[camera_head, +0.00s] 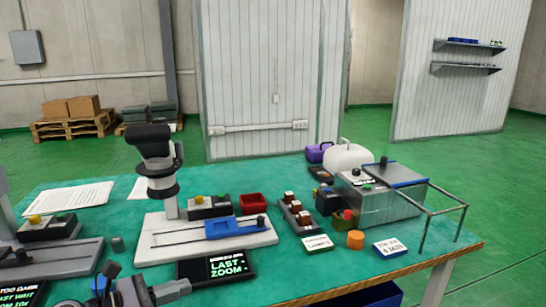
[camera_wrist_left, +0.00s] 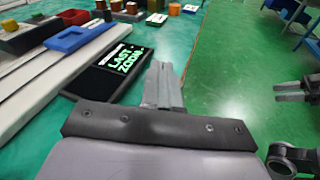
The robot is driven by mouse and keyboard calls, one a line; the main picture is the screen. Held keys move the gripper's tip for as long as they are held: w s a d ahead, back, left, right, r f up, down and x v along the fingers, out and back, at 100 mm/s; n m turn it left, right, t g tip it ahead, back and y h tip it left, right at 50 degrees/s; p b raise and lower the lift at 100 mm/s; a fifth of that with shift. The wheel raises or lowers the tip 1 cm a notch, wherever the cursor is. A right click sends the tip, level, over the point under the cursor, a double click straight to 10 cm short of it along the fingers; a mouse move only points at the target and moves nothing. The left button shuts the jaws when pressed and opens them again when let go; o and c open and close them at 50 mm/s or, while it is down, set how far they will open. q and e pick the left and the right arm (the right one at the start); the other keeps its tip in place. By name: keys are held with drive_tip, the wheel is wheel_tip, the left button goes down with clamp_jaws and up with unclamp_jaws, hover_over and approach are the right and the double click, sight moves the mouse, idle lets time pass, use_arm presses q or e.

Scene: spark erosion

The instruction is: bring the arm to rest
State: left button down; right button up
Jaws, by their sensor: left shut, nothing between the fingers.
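My left gripper (camera_head: 182,290) is at the bottom left of the head view, low by the front edge of the green table (camera_head: 360,262). In the left wrist view its grey fingers (camera_wrist_left: 161,86) are together with nothing between them. I cannot tell whether the fingertips touch anything. At the right edge of the wrist view, two grey prongs (camera_wrist_left: 292,91) stick out over the floor; they look like my right gripper, but their gap is unclear.
A white-based instrument with a black head (camera_head: 158,165) stands behind the display. In the wrist view, green floor (camera_wrist_left: 235,80) is open right of the table.

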use_arm(q)
drive_tip(key=s+f+m+y+p, duration=0.2)
drive_tip(key=s+f+m+y, duration=0.3)
drive_tip(key=s+f+m, duration=0.3)
drive_tip(key=s+f+m+y+p, duration=0.2)
drive_tip(key=s+f+m+y, duration=0.3)
drive_tip(key=s+m, duration=1)
wheel_tip(320, 180, down, 4)
drive_tip(key=m, duration=0.3)
drive_tip(key=shift+s+r+y, duration=0.25)
drive_tip(key=shift+s+y, duration=0.05)
drive_tip(key=shift+s, duration=0.05)
